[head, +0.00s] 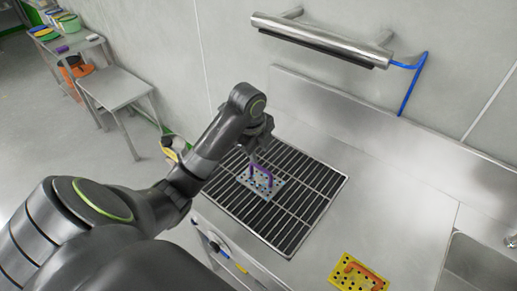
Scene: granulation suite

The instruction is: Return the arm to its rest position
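My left arm reaches in from the left, and its gripper (257,152) is over the black slatted grate (310,203) set in the steel counter. The gripper is small and partly hidden by my wrist, so I cannot tell whether its fingers are open or shut. Just below it, a grey perforated plate (273,191) with a purple handle (261,171) lies on the grate. I cannot tell whether the gripper touches the handle. My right gripper is not in view.
A yellow perforated plate with an orange handle (366,273) lies on the counter (385,215) at front right. A sink (478,268) is at lower right. A steel bar fixture (320,40) with a blue hose (414,85) is on the wall. Steel tables (113,87) stand at left.

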